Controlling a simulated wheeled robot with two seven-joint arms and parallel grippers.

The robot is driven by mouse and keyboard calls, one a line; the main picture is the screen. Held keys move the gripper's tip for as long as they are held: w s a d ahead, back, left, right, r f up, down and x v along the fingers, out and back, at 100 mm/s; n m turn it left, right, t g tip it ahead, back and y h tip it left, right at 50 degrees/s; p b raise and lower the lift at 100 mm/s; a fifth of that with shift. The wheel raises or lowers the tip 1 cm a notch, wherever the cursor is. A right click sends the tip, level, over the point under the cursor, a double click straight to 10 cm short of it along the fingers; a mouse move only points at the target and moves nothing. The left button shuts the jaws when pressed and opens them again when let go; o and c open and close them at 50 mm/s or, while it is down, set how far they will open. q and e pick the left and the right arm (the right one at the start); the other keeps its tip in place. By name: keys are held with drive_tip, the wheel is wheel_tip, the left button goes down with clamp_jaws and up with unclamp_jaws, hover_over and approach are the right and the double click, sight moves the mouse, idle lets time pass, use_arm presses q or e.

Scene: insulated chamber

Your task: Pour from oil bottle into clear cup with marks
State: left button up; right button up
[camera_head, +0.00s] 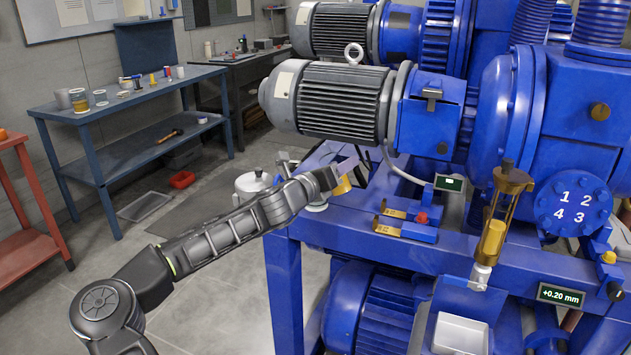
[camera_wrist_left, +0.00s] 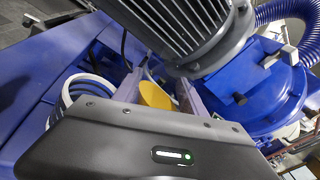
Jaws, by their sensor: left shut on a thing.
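My left gripper (camera_head: 341,177) reaches in from the left, over the near left corner of the blue machine frame. It is shut on a small yellow thing (camera_head: 342,187), mostly hidden by the fingers. In the left wrist view the yellow thing (camera_wrist_left: 155,95) shows a round face between the fingers of my left gripper (camera_wrist_left: 160,88). I cannot tell whether it is the oil bottle or a cup. A white round vessel (camera_head: 317,206) stands just below the gripper. The left wrist view shows a white and blue rounded thing (camera_wrist_left: 88,88) left of the fingers. My right gripper is out of view.
A large grey motor (camera_head: 335,105) sits just above and behind the gripper. A silver lidded pot (camera_head: 252,185) is behind my forearm. A brass glass-bodied fitting (camera_head: 493,238) stands on the frame at right. A blue bench (camera_head: 140,95) at the back left holds several cups and small items.

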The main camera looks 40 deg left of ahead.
use_arm(q)
drive_tip(key=n, duration=0.1)
drive_tip(key=r+n, duration=0.1)
drive_tip(key=n, duration=0.1)
drive_tip(key=shift+a+n, duration=0.1)
drive_tip(key=shift+n, duration=0.2)
drive_tip(key=shift+d+f+n, duration=0.2)
drive_tip(key=shift+d+n, duration=0.05)
drive_tip(key=shift+n, duration=0.5)
drive_tip(key=shift+d+f+n, duration=0.2)
drive_tip(key=shift+n, duration=0.55)
idle(2.7)
drive_tip(key=shift+d+r+n+h, duration=0.15)
drive_tip(key=shift+r+n+h, duration=0.15)
drive_tip(key=shift+r+n, duration=0.35)
idle(1.7)
drive_tip(key=shift+d+f+n, duration=0.1)
drive_tip(key=shift+f+n, duration=0.35)
drive_tip(key=shift+f, duration=0.05)
idle(0.3)
